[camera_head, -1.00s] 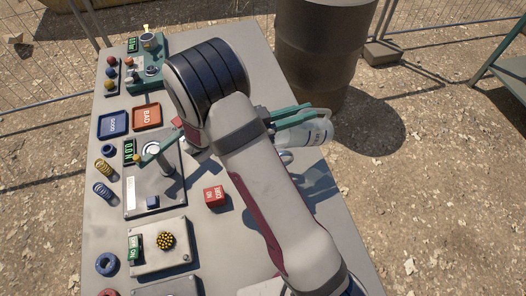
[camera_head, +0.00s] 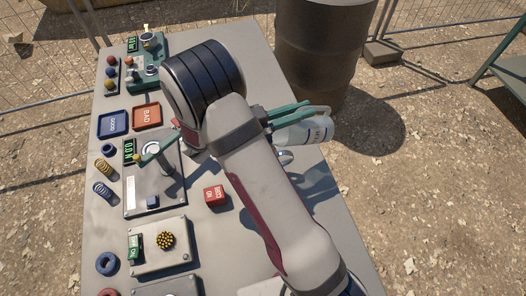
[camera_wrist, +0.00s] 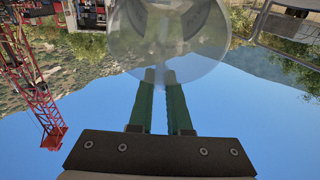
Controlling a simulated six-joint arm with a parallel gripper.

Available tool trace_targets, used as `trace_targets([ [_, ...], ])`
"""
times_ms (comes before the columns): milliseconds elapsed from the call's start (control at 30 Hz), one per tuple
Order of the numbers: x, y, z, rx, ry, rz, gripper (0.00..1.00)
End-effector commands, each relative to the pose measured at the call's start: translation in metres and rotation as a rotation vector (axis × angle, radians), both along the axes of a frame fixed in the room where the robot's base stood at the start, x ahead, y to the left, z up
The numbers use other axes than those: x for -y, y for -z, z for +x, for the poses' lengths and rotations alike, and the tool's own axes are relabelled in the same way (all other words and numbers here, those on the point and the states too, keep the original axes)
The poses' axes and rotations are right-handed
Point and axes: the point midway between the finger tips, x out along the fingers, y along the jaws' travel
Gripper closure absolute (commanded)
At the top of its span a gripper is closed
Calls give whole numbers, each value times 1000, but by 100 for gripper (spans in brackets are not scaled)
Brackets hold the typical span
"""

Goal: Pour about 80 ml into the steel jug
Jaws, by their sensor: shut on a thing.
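My gripper (camera_wrist: 161,76) has green fingers, shut on a clear, pale container. The container (camera_head: 306,129) lies tilted far over, beyond the right side of my arm, with dark marks near its right end. In the wrist view the container (camera_wrist: 185,35) is a translucent round shape across the top, at the fingertips. A small shiny curved piece (camera_head: 285,157) shows just below the container in the head view; I cannot tell whether it is part of the steel jug. My arm hides the table there. No liquid stream or fill level can be made out.
A blue tray (camera_head: 113,124) and an orange-red tray (camera_head: 147,116) lie on the grey table. A device with a green display (camera_head: 130,150), a red block (camera_head: 214,195) and a button box (camera_head: 165,243) stand left of my arm. A dark barrel (camera_head: 325,50) stands beyond the table.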

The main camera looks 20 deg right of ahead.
Motion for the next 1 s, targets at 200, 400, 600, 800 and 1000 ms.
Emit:
trace_targets([
  [200,-1,-2,0,2,0,-12,100],
  [400,-2,-4,0,3,-1,-22,100],
  [600,-3,-5,0,3,0,-32,100],
  [800,-4,-7,0,4,-1,-42,100],
  [1000,-5,-8,0,6,-1,-53,100],
])
